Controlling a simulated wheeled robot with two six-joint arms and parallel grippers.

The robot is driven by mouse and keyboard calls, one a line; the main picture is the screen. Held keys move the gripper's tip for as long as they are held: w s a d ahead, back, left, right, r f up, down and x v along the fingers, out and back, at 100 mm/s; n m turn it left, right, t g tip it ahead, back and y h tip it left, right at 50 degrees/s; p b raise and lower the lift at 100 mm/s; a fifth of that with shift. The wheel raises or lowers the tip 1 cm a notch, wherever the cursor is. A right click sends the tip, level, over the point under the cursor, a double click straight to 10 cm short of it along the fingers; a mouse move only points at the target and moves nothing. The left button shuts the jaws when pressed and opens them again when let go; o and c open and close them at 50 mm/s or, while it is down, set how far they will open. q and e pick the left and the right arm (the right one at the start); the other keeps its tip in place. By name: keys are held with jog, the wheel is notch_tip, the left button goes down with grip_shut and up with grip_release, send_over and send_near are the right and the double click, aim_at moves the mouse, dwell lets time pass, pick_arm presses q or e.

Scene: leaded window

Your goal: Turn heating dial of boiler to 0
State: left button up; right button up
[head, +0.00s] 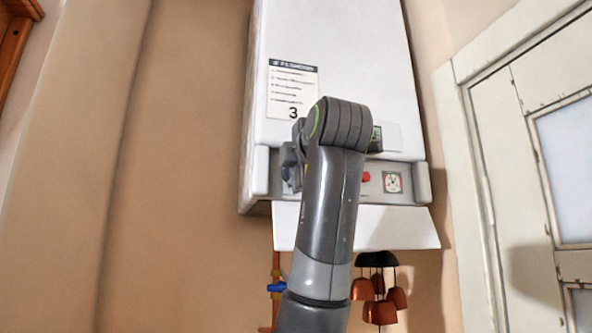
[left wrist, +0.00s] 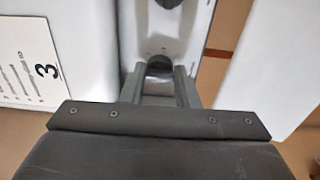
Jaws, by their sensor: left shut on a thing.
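The white boiler (head: 340,60) hangs on the wall, with a control strip along its lower front. In the left wrist view a dark round dial (left wrist: 160,65) sits on the grey panel between the two fingers of my left gripper (left wrist: 158,84), which is shut on it. Its pointer and marks are too small to read. A second dark knob (left wrist: 168,3) shows at that view's top edge. In the head view my left gripper (head: 292,166) is at the left part of the control strip, and my arm hides much of that strip. My right gripper is not in view.
A printed label (head: 292,88) with a large 3 is on the boiler front. A red button (head: 366,177) and a round gauge (head: 393,182) sit right of my arm. An open flap (head: 400,228), copper bells (head: 396,298) and a blue valve (head: 277,287) are below. A door (head: 500,110) stands right.

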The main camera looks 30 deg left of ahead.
pick_arm(q)
jog(key=shift+f, duration=0.1)
jog(key=o, duration=1)
jog(key=shift+c, duration=0.2)
jog(key=b+v, duration=0.6)
jog(key=v, duration=1.1)
jog(key=shift+d, duration=0.3)
jog(key=shift+a, duration=0.1)
